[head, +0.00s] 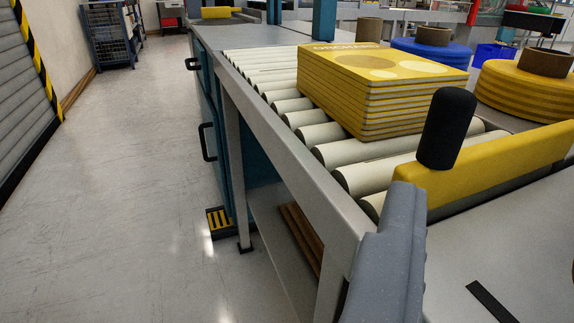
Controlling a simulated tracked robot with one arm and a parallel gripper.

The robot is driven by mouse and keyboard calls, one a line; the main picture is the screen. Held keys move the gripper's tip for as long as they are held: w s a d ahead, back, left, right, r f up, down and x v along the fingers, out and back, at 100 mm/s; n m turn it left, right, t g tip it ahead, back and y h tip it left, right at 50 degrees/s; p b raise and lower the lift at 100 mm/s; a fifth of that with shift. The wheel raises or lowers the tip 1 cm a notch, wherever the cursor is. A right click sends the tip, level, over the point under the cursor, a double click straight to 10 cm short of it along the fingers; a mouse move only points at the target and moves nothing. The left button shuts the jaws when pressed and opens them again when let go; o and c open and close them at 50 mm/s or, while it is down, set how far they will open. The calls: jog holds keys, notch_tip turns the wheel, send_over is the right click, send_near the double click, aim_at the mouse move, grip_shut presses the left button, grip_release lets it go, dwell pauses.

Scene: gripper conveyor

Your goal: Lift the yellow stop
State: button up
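The yellow stop (500,158) is a long yellow bar lying across the near end of the roller conveyor (318,134). An upright black cylindrical handle (447,128) stands at its left part. A grey, rounded piece (392,252) at the bottom, just left of and nearer than the stop, looks like a part of my gripper. It seems apart from the black handle. Only this one piece shows, so I cannot tell whether the gripper is open or shut. A stack of yellow printed boards or boxes (375,90) sits on the rollers behind the stop.
Round yellow (525,88) and blue (432,52) stacks with brown cores stand behind and right of the boards. A teal cabinet (209,95) with black handles is under the conveyor's left side. A yellow-black pedal (217,220) lies on the floor. The left floor is clear.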

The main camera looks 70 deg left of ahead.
aim_at(454, 120)
jog(key=b+x, duration=0.1)
jog(key=x, duration=0.3)
jog(key=b+x, duration=0.1)
jog(key=x, duration=0.4)
jog(key=b+x, duration=0.2)
jog(key=x, duration=0.2)
jog(key=shift+a+f, duration=0.25)
jog(key=shift+a, duration=0.2)
grip_shut()
